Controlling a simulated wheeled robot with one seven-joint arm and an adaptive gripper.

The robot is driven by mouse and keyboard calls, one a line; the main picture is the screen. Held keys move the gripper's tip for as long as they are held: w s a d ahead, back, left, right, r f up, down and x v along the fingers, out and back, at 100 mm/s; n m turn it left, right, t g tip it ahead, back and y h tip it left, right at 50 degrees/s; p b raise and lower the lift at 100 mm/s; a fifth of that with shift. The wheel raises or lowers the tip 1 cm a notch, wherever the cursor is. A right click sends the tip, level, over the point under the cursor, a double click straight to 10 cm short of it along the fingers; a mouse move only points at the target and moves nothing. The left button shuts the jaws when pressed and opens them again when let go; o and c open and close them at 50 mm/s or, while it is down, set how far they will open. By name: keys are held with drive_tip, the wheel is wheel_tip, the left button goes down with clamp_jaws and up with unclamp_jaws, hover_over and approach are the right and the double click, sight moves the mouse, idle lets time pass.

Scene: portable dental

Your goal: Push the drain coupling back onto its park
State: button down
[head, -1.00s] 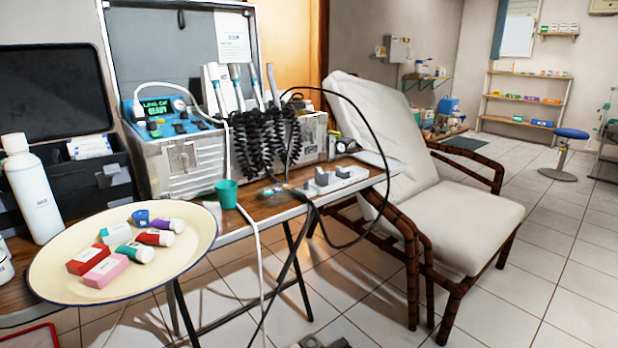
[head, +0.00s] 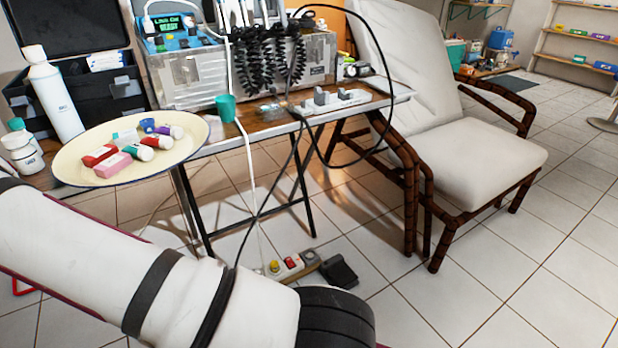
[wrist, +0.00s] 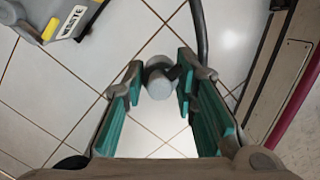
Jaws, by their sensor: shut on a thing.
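In the wrist view, my gripper (wrist: 145,96) has its teal-padded fingers closed on a grey round-ended piece, which looks like the drain coupling (wrist: 158,86). A dark hose (wrist: 201,35) runs upward in the picture beside the coupling. White floor tiles show behind and below it. A grey container (wrist: 40,22) with a yellow-bordered WASTE label is at the upper left, apart from the coupling. I cannot make out the park in either view. In the head view my arm crosses the lower left, and the gripper and coupling are out of sight.
A brown and grey panel (wrist: 268,75) stands close on the right of the wrist view. In the head view, a folding table (head: 225,142) carries equipment and loose cables. A power strip (head: 292,264) and dark pedal (head: 338,270) lie on the floor. Tiles are clear at right.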

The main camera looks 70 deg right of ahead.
drive_tip(key=w+a+r+m, duration=0.2)
drive_tip(key=r+m, duration=0.4)
drive_tip(key=r, duration=0.3)
drive_tip(key=w+a+r+m+g+y, duration=0.1)
drive_tip(key=w+a+r+m, duration=0.1)
drive_tip(key=r+m, duration=0.5)
drive_tip(key=w+a+r+m+g, duration=0.1)
drive_tip(key=r+m, duration=0.5)
drive_tip(key=r, duration=0.7)
drive_tip(key=shift+w+a+r+m+y, duration=0.3)
drive_tip(key=shift+w+a+y, duration=0.15)
drive_tip(key=shift+a, duration=0.3)
